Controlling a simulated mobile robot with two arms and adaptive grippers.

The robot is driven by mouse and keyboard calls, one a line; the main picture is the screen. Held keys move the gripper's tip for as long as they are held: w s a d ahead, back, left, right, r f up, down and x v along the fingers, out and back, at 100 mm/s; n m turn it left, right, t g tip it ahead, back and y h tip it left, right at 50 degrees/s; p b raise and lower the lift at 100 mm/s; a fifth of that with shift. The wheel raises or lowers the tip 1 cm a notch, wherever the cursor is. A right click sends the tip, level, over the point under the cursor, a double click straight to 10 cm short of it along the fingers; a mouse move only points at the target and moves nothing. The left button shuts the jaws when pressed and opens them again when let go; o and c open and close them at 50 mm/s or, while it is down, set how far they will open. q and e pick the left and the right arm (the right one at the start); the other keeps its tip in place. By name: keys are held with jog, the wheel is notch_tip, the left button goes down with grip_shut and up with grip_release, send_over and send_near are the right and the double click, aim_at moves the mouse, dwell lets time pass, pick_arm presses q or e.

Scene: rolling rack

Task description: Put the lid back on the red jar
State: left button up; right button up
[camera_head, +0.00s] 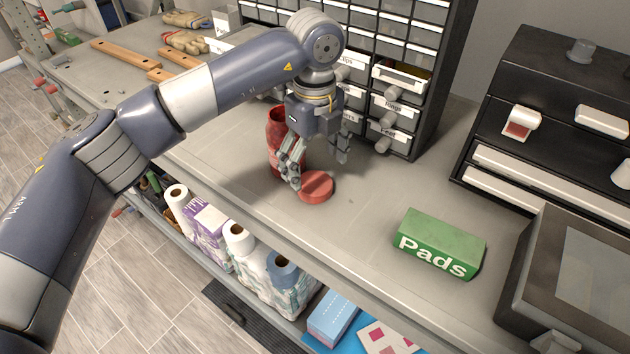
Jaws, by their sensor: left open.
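The red jar (276,132) stands upright on the grey bench top, partly hidden behind my left gripper. Its top looks open, with no lid on it. The round red lid (317,187) lies flat on the bench, in front of the jar and a little to its right. My left gripper (318,172) is open and points down, with its fingers just above or beside the lid, one in front of the jar and one to the right. I cannot tell whether a finger touches the lid. My right gripper is not in view.
A green Pads box (437,245) sits on the bench to the right. A labelled drawer cabinet (400,100) stands behind the gripper, one drawer pulled out. A black drawer unit (550,120) stands at the right. The bench between lid and green box is clear.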

aim_at(315, 182)
pick_arm(q)
notch_tip(315, 182, down, 4)
jog(key=shift+r+p, duration=0.2)
jog(key=shift+p, duration=0.6)
jog(key=shift+f, duration=0.35)
jog(key=c, duration=0.8)
